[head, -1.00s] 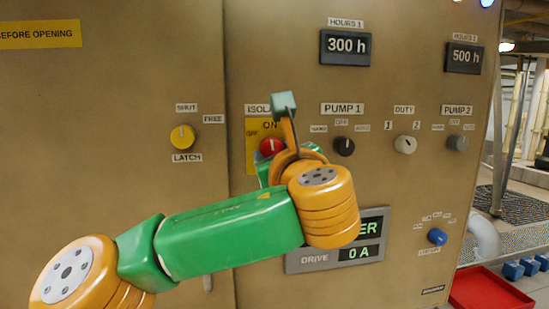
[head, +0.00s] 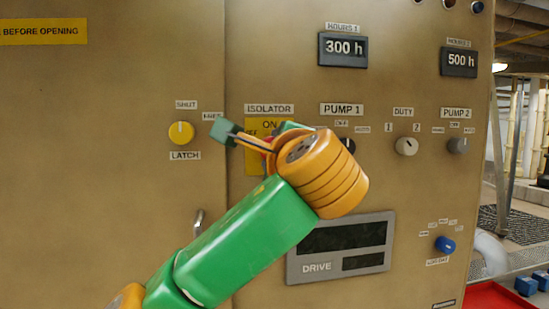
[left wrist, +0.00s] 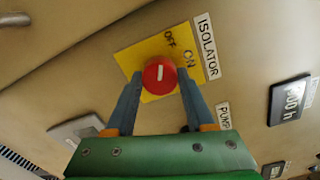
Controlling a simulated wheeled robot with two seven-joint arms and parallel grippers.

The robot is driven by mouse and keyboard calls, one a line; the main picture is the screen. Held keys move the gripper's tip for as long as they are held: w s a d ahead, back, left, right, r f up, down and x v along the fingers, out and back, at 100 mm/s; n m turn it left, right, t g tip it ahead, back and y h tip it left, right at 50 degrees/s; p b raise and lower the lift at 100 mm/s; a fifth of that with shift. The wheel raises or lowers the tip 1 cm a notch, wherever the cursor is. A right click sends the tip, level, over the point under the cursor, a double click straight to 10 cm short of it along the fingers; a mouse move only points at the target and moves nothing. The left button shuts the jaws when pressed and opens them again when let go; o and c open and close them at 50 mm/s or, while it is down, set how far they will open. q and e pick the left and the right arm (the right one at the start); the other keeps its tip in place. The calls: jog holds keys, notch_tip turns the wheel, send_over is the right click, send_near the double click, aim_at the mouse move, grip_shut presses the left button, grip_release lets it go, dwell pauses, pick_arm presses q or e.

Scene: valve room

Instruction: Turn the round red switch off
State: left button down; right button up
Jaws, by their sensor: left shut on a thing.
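The round red switch (left wrist: 160,77) sits on a yellow plate (left wrist: 133,57) under the ISOLATOR label. In the left wrist view its white mark runs up the picture, crosswise to the panel's upright, toward the OFF side rather than at ON. My left gripper (left wrist: 158,86) is shut on the switch, one finger on each side. In the head view, only a sliver of red shows; my wrist hides the rest of the switch and the fingertips. The drive display (head: 340,238) is dark. My right gripper is in neither view.
The yellow SHUT/LATCH knob (head: 181,133) is left of the plate. The PUMP 1 knob (head: 348,145) is partly behind my wrist. The DUTY knob (head: 406,146), PUMP 2 knob (head: 458,145) and a blue knob (head: 445,244) are farther right. A metal handle (head: 199,221) is near my forearm.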

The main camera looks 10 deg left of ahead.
pick_arm(q)
jog(key=n+b, duration=0.1)
jog(key=n, duration=0.4)
jog(key=shift+f, duration=0.2)
dwell(0.6)
jog(key=shift+c, duration=1.3)
grip_release()
jog(key=shift+s+n, duration=0.1)
jog(key=shift+n, duration=0.2)
jog(key=shift+r, duration=0.1)
jog(key=b+v, duration=0.3)
jog(key=v, duration=0.4)
jog(key=shift+b, duration=0.4)
